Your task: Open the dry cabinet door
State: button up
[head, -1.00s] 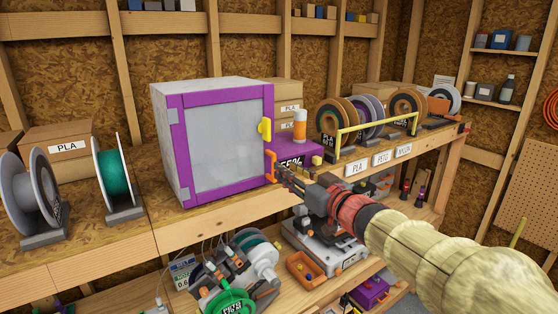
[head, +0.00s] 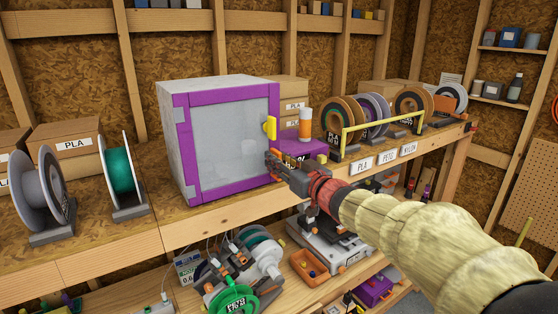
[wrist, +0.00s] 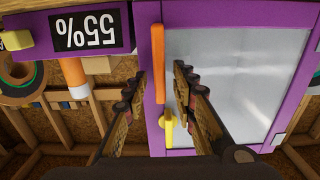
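The dry cabinet (head: 180,140) stands on the bench, a grey box with a purple-framed, cloudy door (head: 228,140) that is shut. On the door's right edge are a yellow latch (head: 270,129) and, below it, an orange handle. In the wrist view, which is upside down, the orange handle (wrist: 158,65) and yellow latch (wrist: 168,132) show between my fingers. My gripper (head: 276,160) is at the handle's height, mostly covering it in the head view. Its fingers (wrist: 162,85) are open on both sides of the handle. I cannot tell whether they touch it.
A purple box (head: 298,150) with a 55% display and an orange-and-white bottle (head: 305,123) stand right of the cabinet. A rack of spools (head: 372,118) is farther right. A green spool (head: 119,170) and grey spool (head: 45,195) stand left. Bench before the door is clear.

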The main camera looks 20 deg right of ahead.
jog(key=shift+c, duration=1.2)
jog(key=c, duration=0.4)
grip_shut()
